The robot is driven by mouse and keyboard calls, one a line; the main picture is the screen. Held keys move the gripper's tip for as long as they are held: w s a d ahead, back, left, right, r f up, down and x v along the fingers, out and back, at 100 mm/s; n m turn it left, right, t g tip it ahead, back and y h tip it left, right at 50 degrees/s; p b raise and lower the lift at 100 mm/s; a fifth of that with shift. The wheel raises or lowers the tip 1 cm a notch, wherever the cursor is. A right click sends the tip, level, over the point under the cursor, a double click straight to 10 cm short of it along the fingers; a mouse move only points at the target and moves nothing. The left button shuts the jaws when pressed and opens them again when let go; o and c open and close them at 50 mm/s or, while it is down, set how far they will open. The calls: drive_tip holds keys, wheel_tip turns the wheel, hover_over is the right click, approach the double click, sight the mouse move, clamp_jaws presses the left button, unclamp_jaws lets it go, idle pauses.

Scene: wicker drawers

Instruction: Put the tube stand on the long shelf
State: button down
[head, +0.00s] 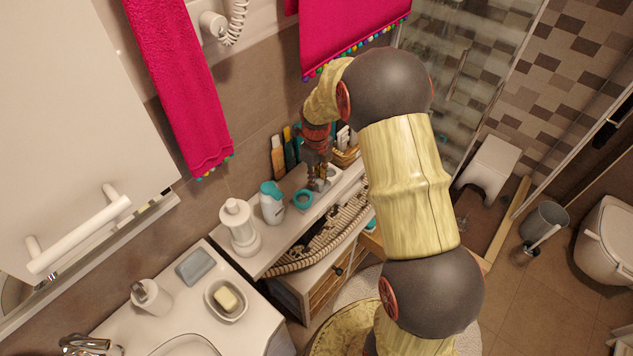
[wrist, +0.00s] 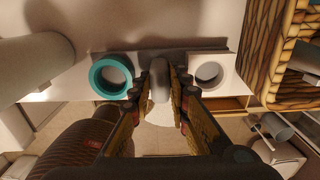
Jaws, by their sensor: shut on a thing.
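My gripper (head: 318,186) points down over the long shelf (head: 287,233), a pale ledge along the tiled wall. My gripper (wrist: 160,95) is shut on the tube stand's pale upright middle part (wrist: 159,82) in the wrist view. A teal ring (wrist: 111,76) lies left of the fingers and a white ring (wrist: 209,74) right of them. They look like the two sides of the stand, but I cannot tell whether the teal ring is joined to it. In the head view, the stand's white part (head: 331,173) is partly hidden by my gripper. I cannot tell whether its base touches the shelf.
A white dispenser (head: 240,227) and a teal-capped bottle (head: 271,203) stand left of my gripper. Several slim bottles (head: 284,150) stand behind it. A wicker basket (wrist: 292,60) is close on the right. Wicker drawers (head: 325,290) are below. The sink counter (head: 185,300) is at lower left.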

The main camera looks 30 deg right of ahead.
drive_tip(key=shift+f, duration=0.5)
drive_tip(key=c, duration=1.7)
unclamp_jaws()
drive_tip(key=shift+f, duration=0.15)
